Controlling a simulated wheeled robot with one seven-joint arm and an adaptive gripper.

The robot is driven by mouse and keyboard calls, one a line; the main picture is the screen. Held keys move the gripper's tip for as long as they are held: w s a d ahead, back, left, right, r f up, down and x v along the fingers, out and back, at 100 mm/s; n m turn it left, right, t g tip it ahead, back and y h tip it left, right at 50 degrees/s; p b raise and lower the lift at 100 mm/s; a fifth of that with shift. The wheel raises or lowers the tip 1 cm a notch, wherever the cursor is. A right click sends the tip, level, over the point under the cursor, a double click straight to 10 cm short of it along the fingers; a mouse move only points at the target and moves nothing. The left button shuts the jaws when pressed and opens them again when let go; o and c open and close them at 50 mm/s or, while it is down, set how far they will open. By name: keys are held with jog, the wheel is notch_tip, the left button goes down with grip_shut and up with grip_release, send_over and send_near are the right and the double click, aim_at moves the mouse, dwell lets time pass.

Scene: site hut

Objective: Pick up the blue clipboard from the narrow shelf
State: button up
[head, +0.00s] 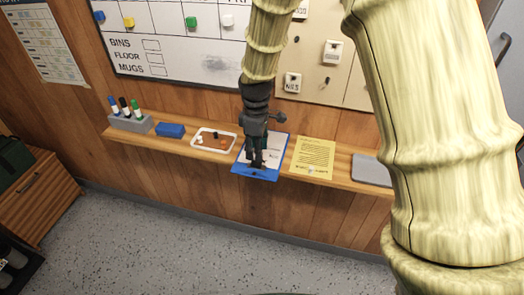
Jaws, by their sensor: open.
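The blue clipboard (244,170) lies on the narrow wooden shelf (335,179), with a white sheet on it. Its front end reaches the shelf's front edge. My gripper (256,163) points down over the middle of the clipboard and hides part of it. It is open, with its fingertips at or just above the clipboard; I cannot tell whether they touch it.
Left of the clipboard are a white tray (197,144) with small items, a blue block (170,130) and a grey marker holder (131,123). Right of it lie a yellow sheet (313,158) and a grey flat object (371,170). A whiteboard (175,50) hangs behind.

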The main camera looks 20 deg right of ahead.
aim_at(254, 162)
jog(key=shift+s+a+f+p, duration=0.1)
jog(key=shift+a+f+p, duration=0.1)
jog(key=shift+f+p, duration=0.25)
jog(key=f, duration=0.1)
jog(key=f+p, duration=0.1)
jog(key=shift+a+f, duration=0.3)
jog(key=shift+f, duration=0.9)
grip_shut()
